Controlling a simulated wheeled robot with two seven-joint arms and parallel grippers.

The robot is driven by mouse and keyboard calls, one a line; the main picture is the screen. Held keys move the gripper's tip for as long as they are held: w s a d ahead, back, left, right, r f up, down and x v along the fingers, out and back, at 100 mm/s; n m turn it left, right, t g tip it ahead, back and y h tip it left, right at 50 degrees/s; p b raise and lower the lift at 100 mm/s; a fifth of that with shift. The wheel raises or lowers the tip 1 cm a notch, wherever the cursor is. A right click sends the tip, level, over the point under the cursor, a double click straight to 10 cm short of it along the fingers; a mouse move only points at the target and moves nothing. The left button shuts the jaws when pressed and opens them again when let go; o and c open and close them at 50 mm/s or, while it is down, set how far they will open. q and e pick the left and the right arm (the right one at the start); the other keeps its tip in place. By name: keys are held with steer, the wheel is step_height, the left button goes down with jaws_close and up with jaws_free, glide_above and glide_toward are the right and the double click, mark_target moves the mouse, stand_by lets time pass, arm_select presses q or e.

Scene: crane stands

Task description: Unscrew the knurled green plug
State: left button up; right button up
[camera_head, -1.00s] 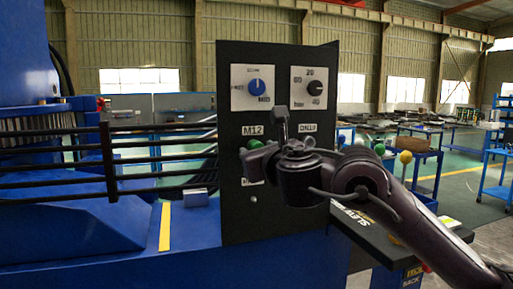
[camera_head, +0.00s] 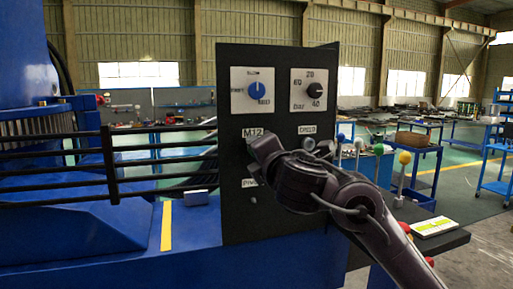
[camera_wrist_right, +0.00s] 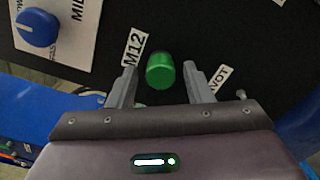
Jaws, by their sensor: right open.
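The knurled green plug (camera_wrist_right: 160,71) sits on the black panel (camera_head: 232,205) beside the M12 label (camera_wrist_right: 133,48). In the right wrist view my right gripper (camera_wrist_right: 160,72) is open, with one finger on each side of the plug and a gap to both. In the head view my right arm comes in from the right, and its wrist (camera_head: 265,145) covers the plug just under the M12 label. My left gripper is not in view.
A blue knob (camera_head: 257,90) and a black knob (camera_head: 315,90) sit higher on the panel. Black rails (camera_head: 110,165) stand to the left. Levers with coloured balls, one yellow (camera_head: 405,158), stand to the right of my arm.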

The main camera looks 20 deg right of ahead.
steer(key=m+p, duration=0.1)
steer(key=m, duration=1)
steer(key=shift+m, duration=0.3)
jaws_close()
